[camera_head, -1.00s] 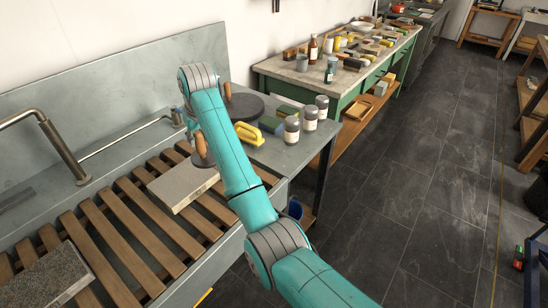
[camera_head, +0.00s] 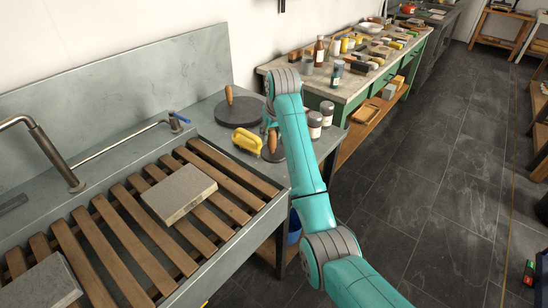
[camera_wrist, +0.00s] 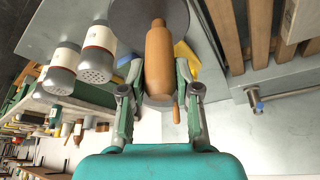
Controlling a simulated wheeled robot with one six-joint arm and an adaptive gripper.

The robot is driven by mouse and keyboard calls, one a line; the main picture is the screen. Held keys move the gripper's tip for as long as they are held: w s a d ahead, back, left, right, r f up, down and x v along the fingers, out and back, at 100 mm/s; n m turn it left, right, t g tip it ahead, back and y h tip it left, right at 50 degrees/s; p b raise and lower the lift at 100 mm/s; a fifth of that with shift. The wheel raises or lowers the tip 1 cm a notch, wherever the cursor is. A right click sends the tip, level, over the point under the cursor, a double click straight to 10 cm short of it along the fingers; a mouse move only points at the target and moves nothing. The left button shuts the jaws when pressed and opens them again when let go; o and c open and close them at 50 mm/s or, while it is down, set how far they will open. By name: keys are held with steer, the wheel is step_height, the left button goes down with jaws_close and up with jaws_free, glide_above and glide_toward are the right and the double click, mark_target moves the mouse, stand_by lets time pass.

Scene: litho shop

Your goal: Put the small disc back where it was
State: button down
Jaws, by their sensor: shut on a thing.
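The small disc (camera_head: 278,156) is a dark grey plate with an upright wooden handle, partly hidden by my arm in the head view. My gripper (camera_head: 271,124) is shut on its handle. In the wrist view the fingers of my gripper (camera_wrist: 160,95) sit on both sides of the handle (camera_wrist: 158,60), with the grey small disc (camera_wrist: 183,14) beyond it.
A large dark disc (camera_head: 245,110) with a wooden handle lies behind. A stone slab (camera_head: 180,193) lies on the wooden slats. A cluttered green bench (camera_head: 350,88) stands beyond.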

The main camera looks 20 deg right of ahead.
mark_target(272, 150)
steer(key=shift+f, duration=3.65)
steer(key=shift+f, duration=0.1)
steer(key=c, duration=0.8)
jaws_free()
steer(key=shift+f, duration=0.1)
steer(key=v, duration=1.2)
